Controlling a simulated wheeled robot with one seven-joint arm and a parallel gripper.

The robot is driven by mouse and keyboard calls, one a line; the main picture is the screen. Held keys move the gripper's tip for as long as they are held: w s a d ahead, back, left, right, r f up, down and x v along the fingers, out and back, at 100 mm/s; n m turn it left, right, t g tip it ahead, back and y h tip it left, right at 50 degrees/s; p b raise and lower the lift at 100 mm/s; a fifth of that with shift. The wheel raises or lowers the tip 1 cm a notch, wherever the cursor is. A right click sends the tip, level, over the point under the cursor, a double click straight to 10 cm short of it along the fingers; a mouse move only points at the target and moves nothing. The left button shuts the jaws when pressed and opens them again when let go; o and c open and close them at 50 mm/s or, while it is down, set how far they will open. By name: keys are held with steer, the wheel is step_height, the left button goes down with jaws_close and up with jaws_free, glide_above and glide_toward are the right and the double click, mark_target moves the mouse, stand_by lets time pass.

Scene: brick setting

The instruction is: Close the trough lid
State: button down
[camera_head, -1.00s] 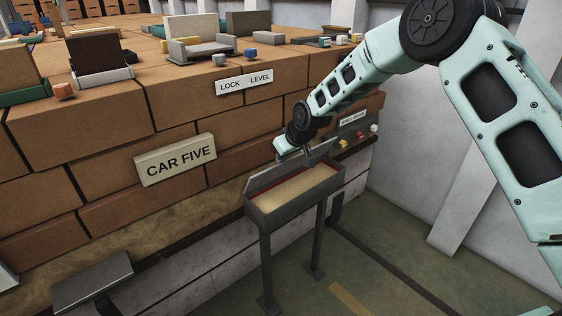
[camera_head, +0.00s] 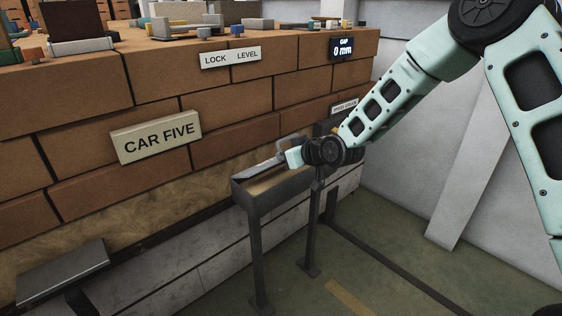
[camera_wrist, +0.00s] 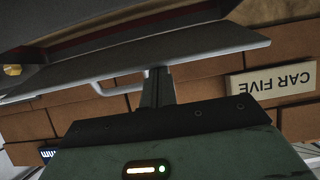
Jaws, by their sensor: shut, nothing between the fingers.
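The grey metal trough (camera_head: 268,198) stands on legs against the brick wall, with pale fill showing inside. Its flat grey lid (camera_head: 256,171) is hinged on the wall side and leans low over the trough, partly lowered, with a gap still showing. In the wrist view the lid (camera_wrist: 200,43) crosses the picture, with a loop handle (camera_wrist: 112,84) on its outer face and the red-edged trough opening beyond. My gripper (camera_wrist: 158,82) is shut and empty, its fingertips at the lid's outer face beside the handle. In the head view my wrist hides part of the lid and trough.
A display (camera_head: 342,48) reads 0 mm. A grey plate (camera_head: 65,272) juts out at lower left. Floor right of the trough is clear.

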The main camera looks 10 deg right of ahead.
mark_target(290, 179)
step_height(290, 179, down, 7)
steer(key=s+d+t+y+b, duration=0.1)
steer(key=t+b, duration=0.4)
steer(key=b, duration=0.9)
steer(key=shift+s+r+y, duration=0.2)
steer(key=shift+s+y, duration=0.3)
steer(key=shift+y, duration=0.6)
steer(key=shift+d+b, duration=0.1)
steer(key=shift+b, duration=0.2)
